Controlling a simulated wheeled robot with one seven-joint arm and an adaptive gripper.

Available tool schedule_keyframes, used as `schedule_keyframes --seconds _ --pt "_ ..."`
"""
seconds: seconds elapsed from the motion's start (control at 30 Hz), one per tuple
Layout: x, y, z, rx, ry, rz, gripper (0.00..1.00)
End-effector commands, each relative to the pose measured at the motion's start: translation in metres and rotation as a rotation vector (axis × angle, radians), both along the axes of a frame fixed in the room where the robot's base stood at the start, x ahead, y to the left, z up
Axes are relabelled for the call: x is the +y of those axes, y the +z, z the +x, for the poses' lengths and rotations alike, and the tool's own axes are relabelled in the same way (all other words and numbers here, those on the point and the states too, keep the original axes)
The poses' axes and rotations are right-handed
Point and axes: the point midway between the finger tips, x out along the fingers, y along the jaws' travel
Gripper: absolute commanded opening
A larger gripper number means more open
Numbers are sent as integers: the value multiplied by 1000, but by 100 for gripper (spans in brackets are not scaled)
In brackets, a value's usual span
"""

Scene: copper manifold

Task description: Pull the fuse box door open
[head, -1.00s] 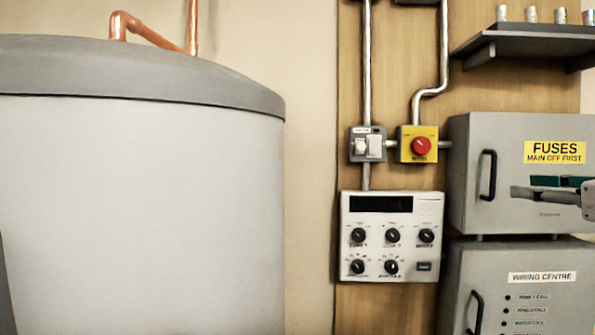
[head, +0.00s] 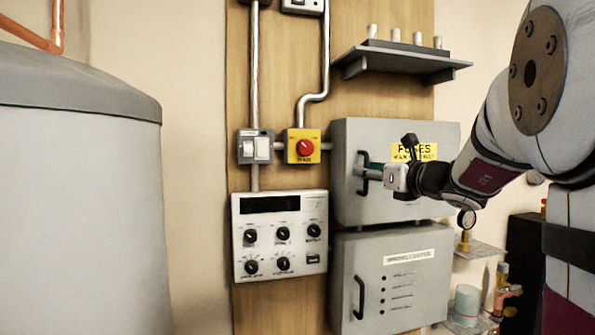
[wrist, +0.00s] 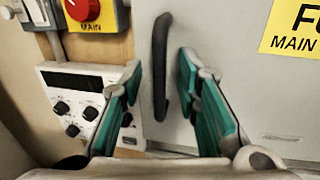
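The fuse box (head: 345,150) is a grey wall cabinet with a yellow FUSES label (head: 428,152), which is partly hidden by my arm in the head view. Its door looks shut. The black bar handle (wrist: 160,65) stands upright near the door's left edge and also shows in the head view (head: 362,172). My gripper (wrist: 161,88) has its green-padded fingers apart, one on each side of the handle in the wrist view. It is open and empty. I cannot tell how far the fingertips are from the door.
A wiring centre cabinet (head: 345,270) sits just below. A control panel (head: 280,235), a red knob on a yellow plate (head: 305,147) and a switch (head: 255,147) are on the left. A shelf (head: 400,62) is above. A large tank (head: 75,200) stands far left.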

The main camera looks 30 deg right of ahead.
Motion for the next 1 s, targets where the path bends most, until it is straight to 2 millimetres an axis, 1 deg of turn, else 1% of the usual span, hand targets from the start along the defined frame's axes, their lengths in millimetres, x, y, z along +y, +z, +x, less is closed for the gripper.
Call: schedule_keyframes --seconds 0.03,0.13,0.43,0.47,0.5,0.57,0.6,1.0 --pt "0 0 5 1 1 0 30" --pt "0 0 10 0 0 0 30" --pt "0 0 12 0 0 0 30" --pt "0 0 12 0 0 0 25" --pt "0 0 12 0 0 0 16" --pt "0 0 11 0 0 0 3" --pt "0 0 11 0 0 0 0" --pt "0 0 9 2 21 0 0"
